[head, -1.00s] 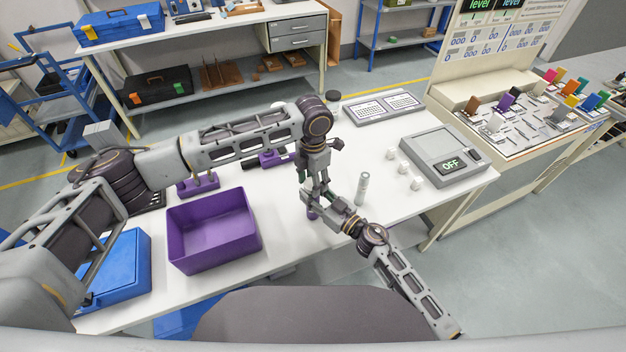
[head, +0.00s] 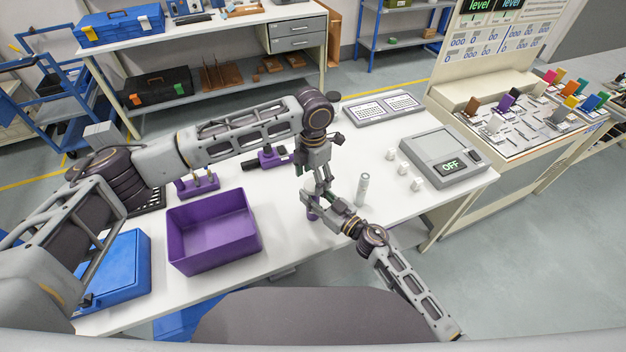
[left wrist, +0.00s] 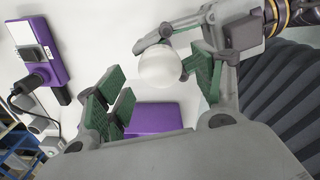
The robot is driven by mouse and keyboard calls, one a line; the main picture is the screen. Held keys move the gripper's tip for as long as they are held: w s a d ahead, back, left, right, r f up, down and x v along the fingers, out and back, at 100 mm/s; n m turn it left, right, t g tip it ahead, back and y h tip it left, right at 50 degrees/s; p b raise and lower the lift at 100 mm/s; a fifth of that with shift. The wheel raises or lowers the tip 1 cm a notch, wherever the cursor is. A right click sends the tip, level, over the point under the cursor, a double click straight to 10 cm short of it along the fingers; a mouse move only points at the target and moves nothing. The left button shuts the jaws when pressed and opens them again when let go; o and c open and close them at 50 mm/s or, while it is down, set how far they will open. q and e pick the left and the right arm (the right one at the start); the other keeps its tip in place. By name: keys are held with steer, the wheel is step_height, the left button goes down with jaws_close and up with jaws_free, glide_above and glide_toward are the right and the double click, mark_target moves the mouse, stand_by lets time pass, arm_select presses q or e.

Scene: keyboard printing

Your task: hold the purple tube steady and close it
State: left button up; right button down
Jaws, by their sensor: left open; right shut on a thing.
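The purple tube (head: 313,214) stands near the table's front edge, purple below with a pale rounded top (head: 311,188). My right gripper (head: 322,213) is shut on it from the right, low down. My left gripper (head: 320,184) is just above, pointing down and open. In the left wrist view the fingers of my left gripper (left wrist: 155,96) are spread with green pads, and nothing is clearly held between them. A white round top (left wrist: 160,68) and a flat purple surface (left wrist: 155,117) show between and beyond them. Whether the pads touch the top cannot be told.
A pale cylinder (head: 362,188) stands close to the right of the grippers. White cubes (head: 404,169) and a grey scale reading OFF (head: 441,158) lie further right. A purple bin (head: 213,231), a purple rack (head: 197,184) and a purple device (head: 268,157) lie to the left.

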arm_select(q)
steer(key=shift+r, duration=1.2)
steer(key=shift+c, duration=0.4)
